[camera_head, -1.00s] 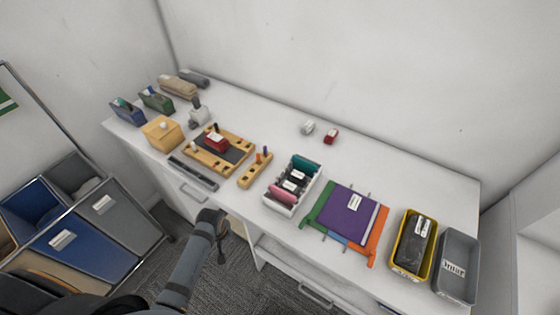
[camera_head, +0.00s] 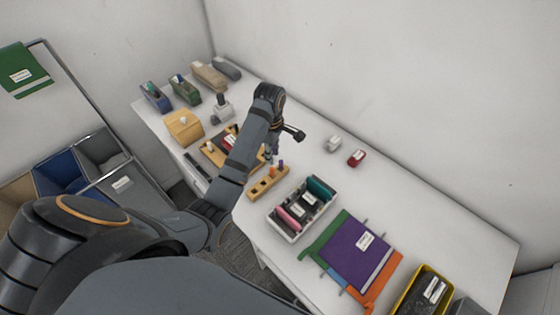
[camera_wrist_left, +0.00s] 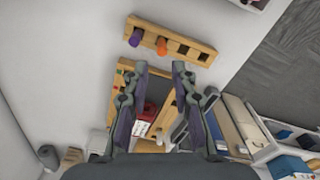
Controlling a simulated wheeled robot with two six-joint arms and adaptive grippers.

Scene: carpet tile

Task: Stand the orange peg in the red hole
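The orange peg (camera_head: 273,170) stands in a narrow wooden rack (camera_head: 262,188) beside a purple peg (camera_head: 281,163). In the left wrist view the orange peg (camera_wrist_left: 162,46) and purple peg (camera_wrist_left: 136,37) stand at one end of the rack (camera_wrist_left: 202,48); its other visible holes look dark. My left gripper (camera_head: 271,154) hangs just behind the rack, above the table. In the left wrist view it (camera_wrist_left: 159,70) is open and empty, its fingers pointing toward the rack. My right gripper is out of view.
A white organiser (camera_head: 291,236) stands close right of the rack. The table behind it is mostly clear.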

